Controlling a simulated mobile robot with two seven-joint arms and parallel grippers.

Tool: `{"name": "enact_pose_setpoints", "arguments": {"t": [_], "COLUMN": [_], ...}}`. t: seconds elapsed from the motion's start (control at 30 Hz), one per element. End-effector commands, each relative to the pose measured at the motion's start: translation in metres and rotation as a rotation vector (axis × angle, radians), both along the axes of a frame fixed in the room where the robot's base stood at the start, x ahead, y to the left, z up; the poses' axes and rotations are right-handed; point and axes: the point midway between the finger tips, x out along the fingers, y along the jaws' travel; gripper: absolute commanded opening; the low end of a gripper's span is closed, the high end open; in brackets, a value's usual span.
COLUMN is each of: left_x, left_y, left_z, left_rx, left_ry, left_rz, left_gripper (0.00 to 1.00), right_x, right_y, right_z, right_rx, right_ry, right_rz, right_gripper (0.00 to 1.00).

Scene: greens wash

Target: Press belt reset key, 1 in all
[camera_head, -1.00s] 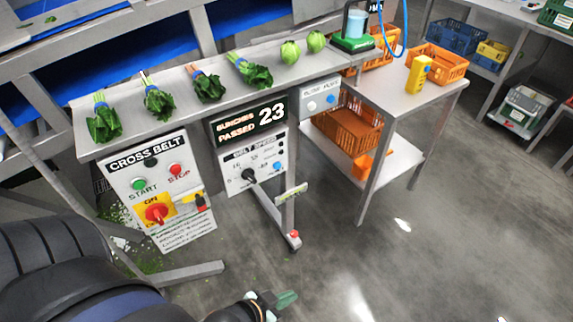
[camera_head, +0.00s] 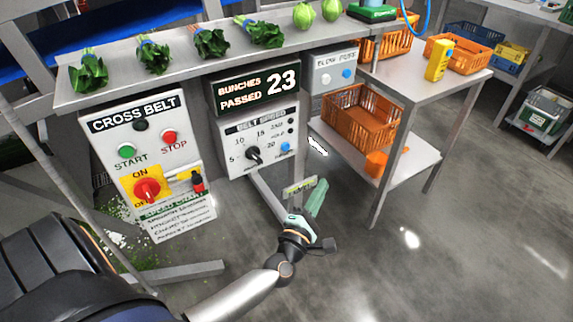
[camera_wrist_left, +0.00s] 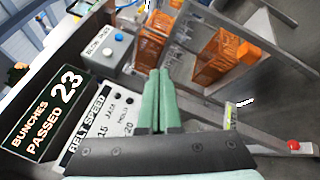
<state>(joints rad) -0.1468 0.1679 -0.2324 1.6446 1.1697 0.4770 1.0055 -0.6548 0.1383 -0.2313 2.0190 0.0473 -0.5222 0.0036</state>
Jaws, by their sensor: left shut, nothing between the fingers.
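The belt speed panel (camera_head: 258,143) sits under the counter, with a black dial (camera_head: 254,155) and a blue button (camera_head: 285,146) at its right. Small lettering by the blue button is too blurred to read, so I cannot tell surely which control is the belt reset key. My left gripper (camera_head: 316,198) is shut and empty, in front of and below the panel, apart from it. In the left wrist view the green fingers (camera_wrist_left: 158,100) lie together, with part of the belt speed panel (camera_wrist_left: 88,132) to their left. My right gripper is not in view.
The cross belt panel (camera_head: 147,150) has start, stop and a red rotary switch (camera_head: 147,190). The blow port panel (camera_head: 333,75) is right of the bunch display (camera_head: 254,92). A side table (camera_head: 410,85) with orange crates stands right. Open floor lies at right.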

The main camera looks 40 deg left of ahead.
Motion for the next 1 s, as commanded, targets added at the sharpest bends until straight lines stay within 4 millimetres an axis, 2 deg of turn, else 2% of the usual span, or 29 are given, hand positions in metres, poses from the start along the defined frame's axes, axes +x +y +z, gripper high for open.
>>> {"name": "enact_pose_setpoints", "arguments": {"t": [0.03,0.1,0.27,0.7,0.87,1.0], "left_x": [0.009,0.015,0.021,0.022,0.028,0.036], "left_y": [0.013,0.028,0.045,0.049,0.063,0.082], "left_z": [-0.009,-0.01,-0.012,-0.011,-0.011,-0.011], "left_rx": [-0.119,-0.254,-0.41,-0.423,-0.42,-0.417], "left_ry": [-0.04,-0.081,-0.128,-0.131,-0.133,-0.133], "left_rz": [0.044,0.092,0.149,0.155,0.155,0.155], "left_gripper": [0.0,0.0,0.0,0.0,0.0,0.0], "right_x": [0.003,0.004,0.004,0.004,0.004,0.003], "right_y": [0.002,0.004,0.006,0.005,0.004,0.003], "right_z": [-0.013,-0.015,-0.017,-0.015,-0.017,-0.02], "right_rx": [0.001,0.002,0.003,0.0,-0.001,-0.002], "right_ry": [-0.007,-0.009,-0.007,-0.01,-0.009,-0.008], "right_rz": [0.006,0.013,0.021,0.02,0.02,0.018], "right_gripper": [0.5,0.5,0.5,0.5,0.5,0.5]}}
